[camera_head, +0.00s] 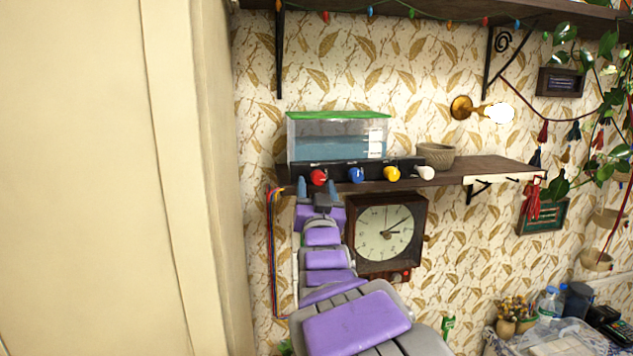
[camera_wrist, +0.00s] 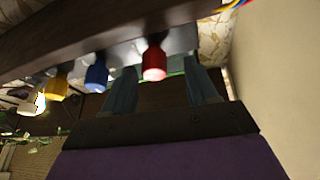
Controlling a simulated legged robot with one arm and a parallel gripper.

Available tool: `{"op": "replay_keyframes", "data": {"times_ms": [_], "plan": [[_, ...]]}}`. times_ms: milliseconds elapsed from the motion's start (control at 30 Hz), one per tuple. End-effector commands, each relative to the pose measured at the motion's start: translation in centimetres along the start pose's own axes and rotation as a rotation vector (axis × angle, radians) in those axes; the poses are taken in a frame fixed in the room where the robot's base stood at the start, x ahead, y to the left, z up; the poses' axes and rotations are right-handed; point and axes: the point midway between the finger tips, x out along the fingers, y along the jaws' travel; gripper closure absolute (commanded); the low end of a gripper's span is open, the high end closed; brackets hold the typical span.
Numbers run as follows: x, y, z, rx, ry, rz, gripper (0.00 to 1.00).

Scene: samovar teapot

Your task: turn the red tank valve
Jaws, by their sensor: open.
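The red tank valve (camera_head: 318,177) is the leftmost knob on the dark strip below the water tank (camera_head: 337,139) in the head view. In the wrist view the red valve (camera_wrist: 154,62) shows between my two fingers, closer to the one on the picture's left. My gripper (camera_head: 317,187) is open just below and in front of the valve; its blue-grey fingers also show in the wrist view (camera_wrist: 162,88). I see no clear contact between the fingers and the valve.
A blue knob (camera_head: 356,175), a yellow knob (camera_head: 392,174) and a white knob (camera_head: 426,173) sit right of the red one. A wooden shelf (camera_head: 487,168) carries the tank and a bowl (camera_head: 436,156). A clock (camera_head: 385,235) hangs below. A pale wall (camera_head: 110,180) stands close on the left.

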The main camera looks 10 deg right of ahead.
Motion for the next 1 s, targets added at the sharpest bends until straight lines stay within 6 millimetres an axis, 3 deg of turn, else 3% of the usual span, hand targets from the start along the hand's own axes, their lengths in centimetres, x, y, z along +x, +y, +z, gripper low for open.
{"op": "replay_keyframes", "data": {"times_ms": [233, 633, 1000], "plan": [[2.2, 0.7, -0.2, 0.003, 0.002, 0.002, 0.42], [2.5, 0.3, -0.1, 0.001, 0.000, 0.002, 0.43], [2.5, 0.2, -0.1, 0.000, 0.000, 0.000, 0.79]]}}
